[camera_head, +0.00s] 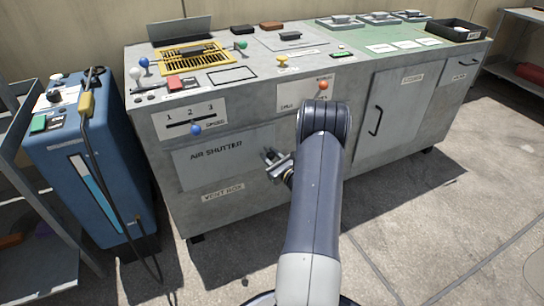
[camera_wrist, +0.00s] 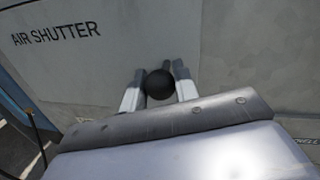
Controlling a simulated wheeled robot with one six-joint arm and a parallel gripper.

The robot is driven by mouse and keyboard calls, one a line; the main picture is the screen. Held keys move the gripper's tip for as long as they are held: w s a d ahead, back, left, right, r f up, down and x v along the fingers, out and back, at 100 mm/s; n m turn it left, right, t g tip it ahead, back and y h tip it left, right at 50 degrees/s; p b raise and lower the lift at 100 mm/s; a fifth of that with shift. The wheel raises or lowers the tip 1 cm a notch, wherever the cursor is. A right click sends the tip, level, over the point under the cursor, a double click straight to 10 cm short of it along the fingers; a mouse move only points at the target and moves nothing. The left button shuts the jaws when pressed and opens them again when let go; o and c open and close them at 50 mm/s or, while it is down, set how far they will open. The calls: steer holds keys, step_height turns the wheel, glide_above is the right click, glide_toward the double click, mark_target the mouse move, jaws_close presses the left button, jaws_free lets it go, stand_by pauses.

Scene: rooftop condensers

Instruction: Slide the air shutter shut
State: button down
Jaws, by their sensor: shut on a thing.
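The air shutter (camera_head: 225,160) is a flat grey panel lettered "AIR SHUTTER" on the front of the grey cabinet, above a "VENT BOX" label (camera_head: 223,192). The panel also fills the upper left of the wrist view (camera_wrist: 90,60). My gripper (camera_head: 275,160) is at the panel's right end. In the wrist view its two fingers (camera_wrist: 160,88) are closed on either side of a round black knob (camera_wrist: 160,84). No dark opening shows beside the panel; my arm hides part of the cabinet front to the right.
A blue lever knob (camera_head: 196,129) on a 1-2-3 plate sits above the shutter. An orange knob (camera_head: 323,85) is at upper right. A blue machine (camera_head: 95,160) with a hanging hose stands close on the left. The floor in front is clear.

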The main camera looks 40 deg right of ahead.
steer(key=shift+a, duration=0.25)
steer(key=c, duration=1.1)
jaws_free()
steer(key=shift+w+a, duration=0.1)
steer(key=shift+s, duration=0.45)
steer(key=s+p, duration=0.2)
steer(key=s, duration=0.8)
steer(key=shift+a+p, duration=0.15)
steer(key=shift+p, duration=0.25)
